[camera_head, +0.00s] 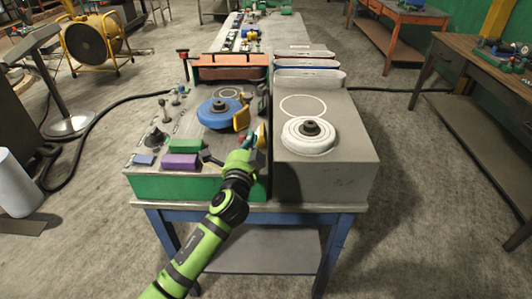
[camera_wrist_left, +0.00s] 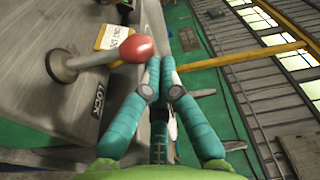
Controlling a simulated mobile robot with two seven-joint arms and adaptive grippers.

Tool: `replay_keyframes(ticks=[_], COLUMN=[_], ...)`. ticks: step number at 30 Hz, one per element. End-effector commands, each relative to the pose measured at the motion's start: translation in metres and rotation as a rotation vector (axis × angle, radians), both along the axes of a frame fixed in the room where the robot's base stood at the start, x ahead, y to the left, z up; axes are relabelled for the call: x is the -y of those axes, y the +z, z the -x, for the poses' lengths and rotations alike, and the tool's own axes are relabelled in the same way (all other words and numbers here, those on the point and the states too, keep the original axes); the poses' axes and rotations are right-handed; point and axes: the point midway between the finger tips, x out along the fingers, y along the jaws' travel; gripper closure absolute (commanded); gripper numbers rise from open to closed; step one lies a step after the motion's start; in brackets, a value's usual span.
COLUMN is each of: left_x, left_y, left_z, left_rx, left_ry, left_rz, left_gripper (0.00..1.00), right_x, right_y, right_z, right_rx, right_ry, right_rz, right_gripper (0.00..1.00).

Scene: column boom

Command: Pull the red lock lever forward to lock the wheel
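The red lock lever's round red knob (camera_wrist_left: 137,48) shows in the left wrist view, on a grey rod rising from a base on the grey panel. A "LOCK" label (camera_wrist_left: 100,98) is printed on the panel below it. My left gripper (camera_wrist_left: 161,62) has its two teal fingers brought together at the tips, just right of the knob. Nothing shows between them, and I cannot tell whether they touch the knob. In the head view my left gripper (camera_head: 255,142) is at the right edge of the control panel. The blue wheel (camera_head: 215,118) lies flat left of it.
A grey box (camera_head: 335,165) with a white wheel (camera_head: 308,146) stands right of the panel. Green (camera_head: 185,146) and purple (camera_head: 180,161) blocks sit at the panel's front left. Floor is free right of the table.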

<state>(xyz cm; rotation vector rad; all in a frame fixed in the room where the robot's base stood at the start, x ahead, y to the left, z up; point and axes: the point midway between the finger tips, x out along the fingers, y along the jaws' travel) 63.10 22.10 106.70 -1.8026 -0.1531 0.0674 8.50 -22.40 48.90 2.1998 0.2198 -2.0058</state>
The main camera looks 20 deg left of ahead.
Motion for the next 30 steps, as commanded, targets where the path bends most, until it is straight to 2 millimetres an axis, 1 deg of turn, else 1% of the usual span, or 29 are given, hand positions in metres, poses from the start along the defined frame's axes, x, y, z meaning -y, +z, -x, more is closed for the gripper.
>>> replay_keyframes(ticks=[1, 3, 9, 15, 22, 30], left_x=[-0.005, -0.010, -0.023, -0.033, -0.040, -0.042], left_y=[-0.003, -0.002, 0.001, 0.002, 0.002, 0.002], left_z=[0.002, 0.003, 0.007, 0.010, 0.012, 0.012], left_rx=[0.011, 0.028, 0.073, 0.106, 0.129, 0.136], left_ry=[0.002, 0.002, 0.001, 0.000, -0.001, -0.002], left_rz=[0.046, 0.105, 0.262, 0.377, 0.453, 0.478], left_gripper=[1.00, 1.00, 1.00, 1.00, 1.00, 1.00], right_x=[0.000, -0.001, -0.001, -0.001, -0.001, -0.001], right_y=[-0.006, -0.010, -0.018, -0.024, -0.027, -0.028], right_z=[0.000, 0.000, 0.000, 0.000, 0.000, 0.000], right_rx=[0.000, 0.000, 0.001, 0.001, 0.001, 0.001], right_ry=[0.000, 0.000, 0.000, 0.000, 0.000, 0.000], right_rz=[0.000, -0.001, -0.001, -0.002, -0.002, -0.002], right_gripper=[0.60, 0.60, 0.60, 0.60, 0.60, 0.60])
